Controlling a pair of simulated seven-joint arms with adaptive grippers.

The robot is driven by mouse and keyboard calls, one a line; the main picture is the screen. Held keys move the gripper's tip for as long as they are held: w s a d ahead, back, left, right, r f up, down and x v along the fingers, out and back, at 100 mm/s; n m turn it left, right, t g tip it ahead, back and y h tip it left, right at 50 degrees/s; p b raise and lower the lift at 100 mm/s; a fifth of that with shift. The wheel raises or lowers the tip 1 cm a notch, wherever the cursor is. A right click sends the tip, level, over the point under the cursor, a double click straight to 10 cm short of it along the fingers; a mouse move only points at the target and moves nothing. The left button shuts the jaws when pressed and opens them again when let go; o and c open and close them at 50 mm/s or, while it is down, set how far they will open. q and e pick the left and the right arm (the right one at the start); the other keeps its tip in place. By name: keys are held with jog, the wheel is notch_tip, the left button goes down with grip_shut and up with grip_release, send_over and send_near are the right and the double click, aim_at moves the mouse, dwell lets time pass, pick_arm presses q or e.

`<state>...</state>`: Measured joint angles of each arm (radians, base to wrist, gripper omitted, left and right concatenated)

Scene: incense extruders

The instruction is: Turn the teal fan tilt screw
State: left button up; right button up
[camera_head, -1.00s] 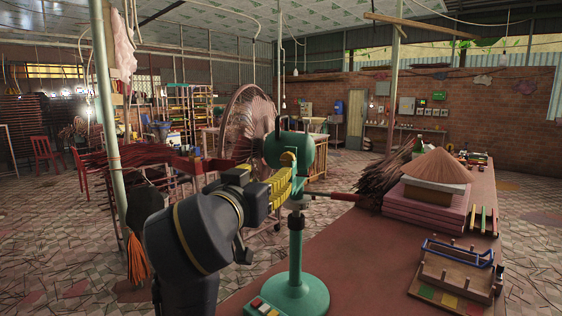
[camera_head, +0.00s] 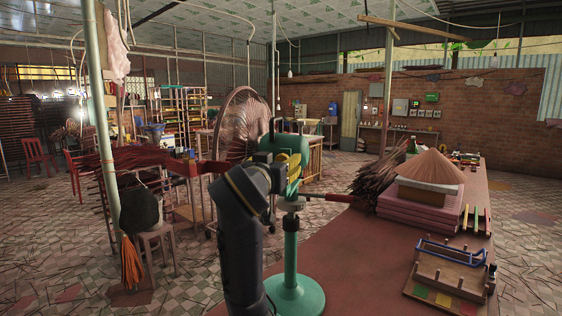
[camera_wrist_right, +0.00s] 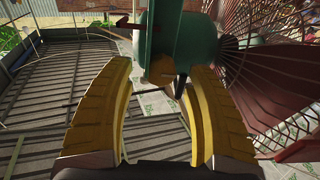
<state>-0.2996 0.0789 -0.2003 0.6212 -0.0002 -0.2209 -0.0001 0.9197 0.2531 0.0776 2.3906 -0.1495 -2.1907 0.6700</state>
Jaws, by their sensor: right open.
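The teal fan (camera_head: 297,143) stands on a teal pole and round base at the left end of the red-brown table, with its brown wire cage facing left. A brass-coloured screw (camera_wrist_right: 165,70) shows under the teal housing in the right wrist view. My right gripper (camera_head: 294,166) is close against the housing in the head view, partly hiding the joint. In the wrist view its two yellow fingers (camera_wrist_right: 158,72) are open, with the screw at or just beyond the gap between their tips. I cannot tell if they touch it. My left gripper is out of view.
Incense bundles (camera_head: 374,183), a pink stack (camera_head: 418,208) under a cone-shaped hat (camera_head: 432,167) and a wooden rack (camera_head: 451,272) occupy the table's right side. The table front (camera_head: 365,270) is bare.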

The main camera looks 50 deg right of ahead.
jog(key=shift+x, duration=1.25)
jog(key=shift+c, duration=0.3)
grip_shut()
